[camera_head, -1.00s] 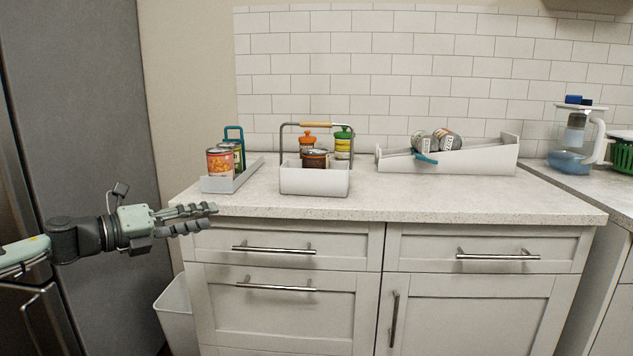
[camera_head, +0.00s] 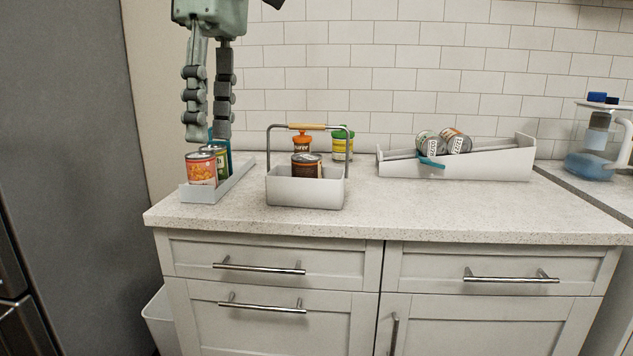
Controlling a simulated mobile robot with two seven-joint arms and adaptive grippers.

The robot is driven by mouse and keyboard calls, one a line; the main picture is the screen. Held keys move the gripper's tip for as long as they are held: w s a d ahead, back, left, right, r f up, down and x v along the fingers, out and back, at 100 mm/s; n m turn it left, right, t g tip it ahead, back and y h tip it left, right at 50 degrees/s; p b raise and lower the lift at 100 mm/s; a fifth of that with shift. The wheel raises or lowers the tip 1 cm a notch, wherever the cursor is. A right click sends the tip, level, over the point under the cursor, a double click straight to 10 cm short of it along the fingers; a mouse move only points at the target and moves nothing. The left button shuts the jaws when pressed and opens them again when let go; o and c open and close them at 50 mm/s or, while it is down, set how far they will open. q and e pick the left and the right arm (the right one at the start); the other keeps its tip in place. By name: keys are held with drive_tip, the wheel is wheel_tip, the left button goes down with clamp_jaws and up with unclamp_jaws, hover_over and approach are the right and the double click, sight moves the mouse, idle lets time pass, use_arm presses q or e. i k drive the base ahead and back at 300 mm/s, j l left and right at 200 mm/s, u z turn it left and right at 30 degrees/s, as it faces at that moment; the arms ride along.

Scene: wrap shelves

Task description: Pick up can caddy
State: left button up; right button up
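A low grey tray-like caddy (camera_head: 231,184) stands at the left end of the counter. It holds an orange-labelled can (camera_head: 201,169) and a green can (camera_head: 222,162) behind it. A teal handle on it is mostly hidden behind my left gripper. My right gripper is not in view.
A sloped white rack (camera_head: 490,167) with two lying cans stands farther right. A water jug (camera_head: 590,158) is at far right. The front counter is clear.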

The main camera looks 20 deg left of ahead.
sight(328, 192)
drive_tip(key=i, duration=1.15)
